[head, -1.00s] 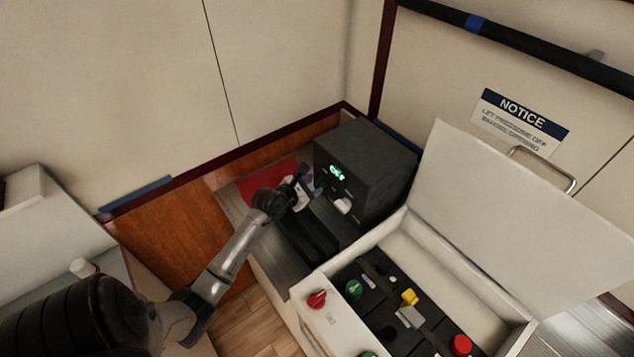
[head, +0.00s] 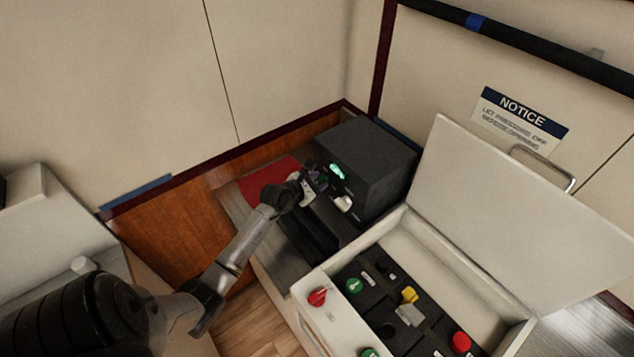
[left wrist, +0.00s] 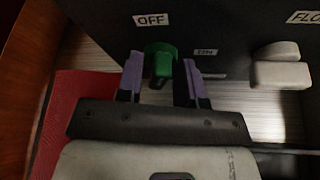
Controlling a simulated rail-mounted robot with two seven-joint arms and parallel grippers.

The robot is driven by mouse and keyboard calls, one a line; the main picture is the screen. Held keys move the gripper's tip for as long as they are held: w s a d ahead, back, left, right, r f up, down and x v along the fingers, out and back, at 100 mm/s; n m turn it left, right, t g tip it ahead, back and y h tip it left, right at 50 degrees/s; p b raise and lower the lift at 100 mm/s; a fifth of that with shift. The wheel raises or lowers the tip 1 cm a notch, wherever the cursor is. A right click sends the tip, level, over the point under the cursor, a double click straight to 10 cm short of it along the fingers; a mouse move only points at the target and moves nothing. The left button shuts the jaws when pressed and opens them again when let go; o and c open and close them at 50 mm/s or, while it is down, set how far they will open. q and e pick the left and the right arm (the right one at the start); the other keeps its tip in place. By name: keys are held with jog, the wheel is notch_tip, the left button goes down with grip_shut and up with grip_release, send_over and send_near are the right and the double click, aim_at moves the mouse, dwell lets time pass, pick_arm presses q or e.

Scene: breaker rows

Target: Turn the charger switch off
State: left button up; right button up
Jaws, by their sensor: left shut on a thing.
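The charger is a dark box (head: 370,165) with a lit green display (head: 336,171) on its front, standing on the shelf by the corner. In the left wrist view its front panel (left wrist: 230,30) carries an OFF label (left wrist: 151,20) just above a green switch knob (left wrist: 160,50). My left gripper (head: 316,182) is at the front of the box. In the left wrist view its purple fingers (left wrist: 162,72) stand on both sides of the green knob, shut on it. The fingers hide part of the knob. My right gripper is not in view.
A pale switch (left wrist: 280,70) sits right of the knob. A red mat (head: 270,178) lies left of the charger. A white open-lidded case (head: 415,235) with red, green and yellow controls stands in front and to the right.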

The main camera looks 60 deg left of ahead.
pick_arm(q)
jog(key=shift+a+r+n+h+p, duration=0.1)
jog(key=shift+n+h+p, duration=0.3)
jog(key=shift+p, duration=0.1)
jog(key=shift+a+n+h, duration=0.1)
jog(key=shift+n+h, duration=0.2)
jog(key=shift+n, duration=0.3)
jog(key=shift+f+n+h+p, duration=0.2)
jog(key=shift+n+h+p, duration=0.1)
jog(key=o, duration=0.6)
jog(key=shift+r, duration=0.1)
jog(key=shift+s+r, duration=0.1)
jog(key=shift+s, duration=0.25)
jog(key=b+v, duration=0.2)
jog(key=v, duration=1.1)
